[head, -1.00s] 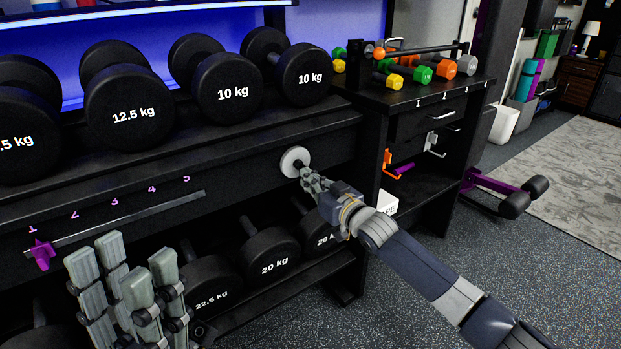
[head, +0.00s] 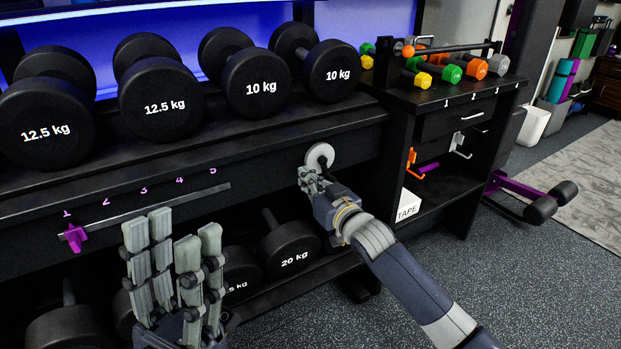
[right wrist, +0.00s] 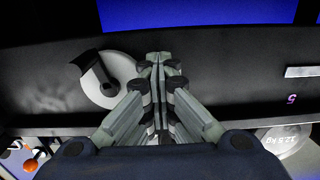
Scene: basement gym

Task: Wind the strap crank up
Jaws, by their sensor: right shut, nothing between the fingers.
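The strap crank is a pale round disc (head: 320,156) on the front beam of the dumbbell rack. The right wrist view shows the disc (right wrist: 118,68) with a black handle (right wrist: 92,68) across it. My right gripper (head: 310,176) is shut and empty, just below and left of the disc's middle in the head view. In the right wrist view its closed fingertips (right wrist: 160,60) are beside the disc, off the handle; I cannot tell if they touch the disc's edge. My left gripper (head: 172,228) is open and empty, fingers up, in front of the lower rack. No strap is recognisable.
Heavy dumbbells (head: 160,95) fill the top shelf, others (head: 290,250) the lower one. A purple slider (head: 74,237) sits at mark 1 of a 1-to-5 rail. Right are a drawer cabinet (head: 455,122), a box marked TAPE (head: 408,206) and an orange hook (head: 413,165).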

